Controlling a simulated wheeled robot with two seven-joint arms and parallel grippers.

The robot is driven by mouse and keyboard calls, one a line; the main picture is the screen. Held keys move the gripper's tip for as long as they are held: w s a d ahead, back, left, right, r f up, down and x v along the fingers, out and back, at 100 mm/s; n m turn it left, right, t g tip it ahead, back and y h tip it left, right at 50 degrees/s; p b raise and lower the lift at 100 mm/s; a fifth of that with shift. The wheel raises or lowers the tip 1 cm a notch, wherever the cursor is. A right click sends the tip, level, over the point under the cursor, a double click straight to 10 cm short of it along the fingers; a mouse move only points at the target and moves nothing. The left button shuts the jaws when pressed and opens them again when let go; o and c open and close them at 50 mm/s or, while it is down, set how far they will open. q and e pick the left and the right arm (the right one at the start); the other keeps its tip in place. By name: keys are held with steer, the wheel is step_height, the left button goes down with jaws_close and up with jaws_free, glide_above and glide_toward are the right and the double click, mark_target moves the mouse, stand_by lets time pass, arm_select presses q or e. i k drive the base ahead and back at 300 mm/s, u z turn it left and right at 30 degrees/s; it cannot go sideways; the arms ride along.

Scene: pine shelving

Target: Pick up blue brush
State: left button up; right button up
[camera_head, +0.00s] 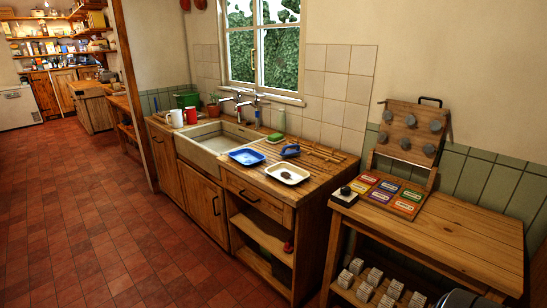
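A small dark blue object (290,150), which looks like the blue brush, lies on the wooden counter (262,181) right of the sink. It is behind the white tray (279,168) and to the right of the blue tray (239,153). Its exact shape is too small to tell. Neither of my grippers is in view.
A green sponge (275,137) lies behind the blue tray. Mugs (175,118) stand left of the sink (212,145). At right, a wooden table (456,244) holds coloured cards and a board with grey knobs (410,131). The tiled floor at left is clear.

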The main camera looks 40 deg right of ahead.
mark_target(285, 153)
steer(key=u, duration=0.4)
steer(key=i, duration=2.05)
steer(key=z, duration=0.3)
